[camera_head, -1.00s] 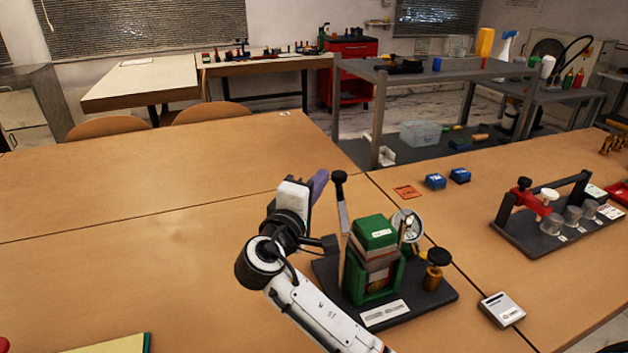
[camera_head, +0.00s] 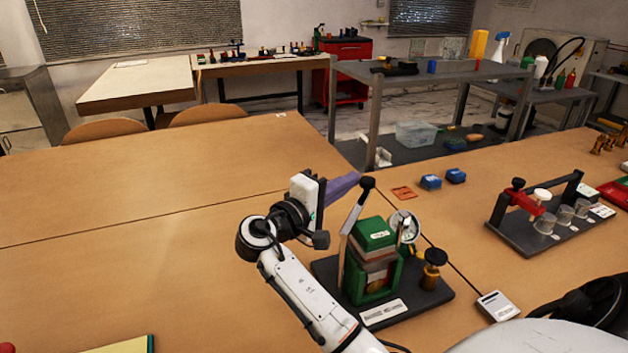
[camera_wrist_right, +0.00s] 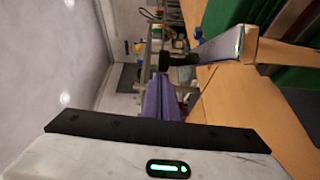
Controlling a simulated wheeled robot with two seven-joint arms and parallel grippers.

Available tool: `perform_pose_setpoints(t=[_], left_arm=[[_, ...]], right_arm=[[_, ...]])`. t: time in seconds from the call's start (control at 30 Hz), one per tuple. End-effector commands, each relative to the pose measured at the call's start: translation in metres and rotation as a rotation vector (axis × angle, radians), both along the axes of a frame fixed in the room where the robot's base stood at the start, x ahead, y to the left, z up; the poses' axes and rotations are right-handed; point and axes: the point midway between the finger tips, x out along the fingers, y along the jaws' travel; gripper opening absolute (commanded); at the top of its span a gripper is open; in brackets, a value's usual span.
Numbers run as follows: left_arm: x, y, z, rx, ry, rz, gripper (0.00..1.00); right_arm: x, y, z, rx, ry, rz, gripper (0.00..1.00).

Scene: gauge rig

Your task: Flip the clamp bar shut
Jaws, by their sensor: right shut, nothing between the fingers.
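The clamp bar (camera_head: 353,217) is a pale metal lever with a black knob (camera_head: 367,183), standing up from the left side of the green gauge rig (camera_head: 374,236) and leaning right. It also shows in the wrist view (camera_wrist_right: 220,46), with its knob at the fingertips. A green block sits in the rig below the bar, with a round dial behind it. My right gripper (camera_head: 345,187) has purple fingers, shut and empty. The fingertips are at the left side of the knob, touching or very close. The fingers also show in the wrist view (camera_wrist_right: 161,98). My left gripper is not in view.
A brass post with a black knob (camera_head: 434,258) stands on the rig's dark base. A small grey device (camera_head: 497,306) lies to its right. Two blue blocks (camera_head: 443,179) and an orange card (camera_head: 403,193) lie behind. Another rig (camera_head: 538,215) stands farther right.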

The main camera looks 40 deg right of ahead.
Motion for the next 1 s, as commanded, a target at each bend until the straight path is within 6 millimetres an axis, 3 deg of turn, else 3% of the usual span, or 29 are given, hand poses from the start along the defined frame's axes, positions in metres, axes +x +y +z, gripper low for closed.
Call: perform_pose_setpoints(t=[0.4, 1.0], left_arm=[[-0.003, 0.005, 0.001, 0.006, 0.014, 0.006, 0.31], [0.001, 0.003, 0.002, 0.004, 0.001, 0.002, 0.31]], right_arm=[[-0.041, -0.022, 0.0, 0.0, 0.0, -0.127, 0.0], [-0.081, -0.027, 0.0, 0.0, -0.001, -0.479, 0.0]])
